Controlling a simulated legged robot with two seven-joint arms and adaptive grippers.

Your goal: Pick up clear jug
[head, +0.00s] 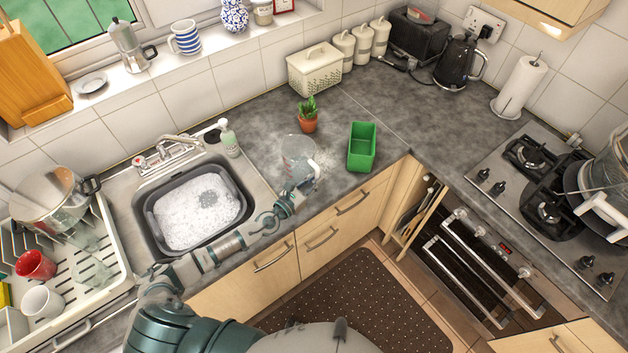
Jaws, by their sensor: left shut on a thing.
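The clear jug (296,151) is on or just above the grey worktop, right of the sink and in front of the small potted plant. It is see-through, so its outline is faint. My left arm reaches in from the lower left across the front of the sink. My left gripper (313,168) is at the jug's right front side and is shut on it, seemingly at the handle. I cannot tell whether the jug's base touches the worktop. My right gripper is not in view.
A green tub (362,147) stands close to the right of the jug. A potted plant (308,116) is just behind it. A soap bottle (229,138) stands by the sink, which holds a grey basin (158,222) of suds. Worktop behind the tub is clear.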

